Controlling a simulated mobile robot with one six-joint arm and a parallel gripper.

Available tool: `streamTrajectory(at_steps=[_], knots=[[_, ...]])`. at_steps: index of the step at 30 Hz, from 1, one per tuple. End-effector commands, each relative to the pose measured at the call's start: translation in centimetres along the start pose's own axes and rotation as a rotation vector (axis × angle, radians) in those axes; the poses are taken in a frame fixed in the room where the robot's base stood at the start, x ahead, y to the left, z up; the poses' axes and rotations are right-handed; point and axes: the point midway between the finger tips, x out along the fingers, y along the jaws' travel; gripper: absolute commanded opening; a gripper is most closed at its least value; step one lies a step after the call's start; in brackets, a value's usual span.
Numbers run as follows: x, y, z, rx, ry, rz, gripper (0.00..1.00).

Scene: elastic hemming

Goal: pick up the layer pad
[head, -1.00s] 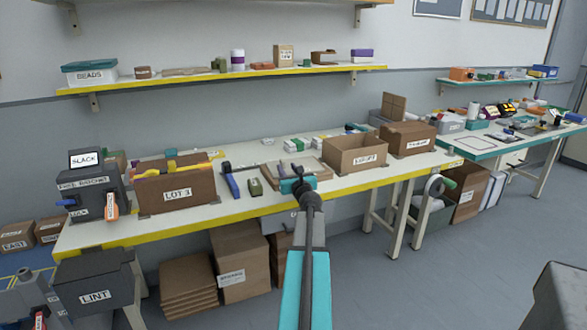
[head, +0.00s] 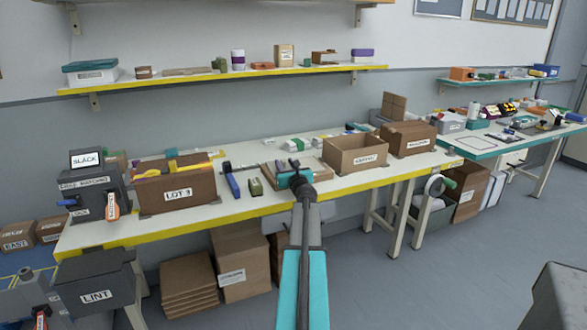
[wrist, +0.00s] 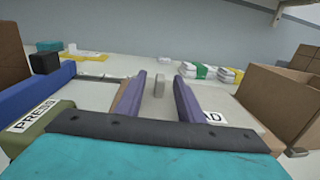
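The layer pad (wrist: 240,108) is a flat, pale grey-tan piece on the bench. Its white label shows only "AD" in the wrist view, the rest hidden by my gripper. A small grey upright tab (wrist: 159,87) stands between my two purple fingers and seems to belong to the pad; I cannot tell if they touch it. My gripper (wrist: 163,86) is open, with a gap between the fingers. In the head view my gripper (head: 296,178) is over the front middle of the bench and covers most of the pad.
The open carton (head: 355,153) stands close on the right. A blue tool (head: 231,182) and a green block (head: 255,187) lie to the left, beyond them the LOT box (head: 175,190). White-and-green packs (wrist: 195,71) lie behind. A yellow-edged shelf (head: 220,75) hangs above.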

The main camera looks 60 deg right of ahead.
Motion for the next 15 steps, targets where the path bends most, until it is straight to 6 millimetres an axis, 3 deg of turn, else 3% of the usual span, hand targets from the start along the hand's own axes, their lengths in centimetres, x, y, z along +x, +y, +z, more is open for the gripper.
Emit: streamTrajectory(at_steps=[6,12,15], knots=[[-0.02,-0.05,0.0,0.0,0.0,0.0,0.33],[-0.03,-0.08,0.0,0.0,0.0,-0.001,0.0],[-0.03,-0.08,0.02,0.0,0.0,-0.001,0.0]])
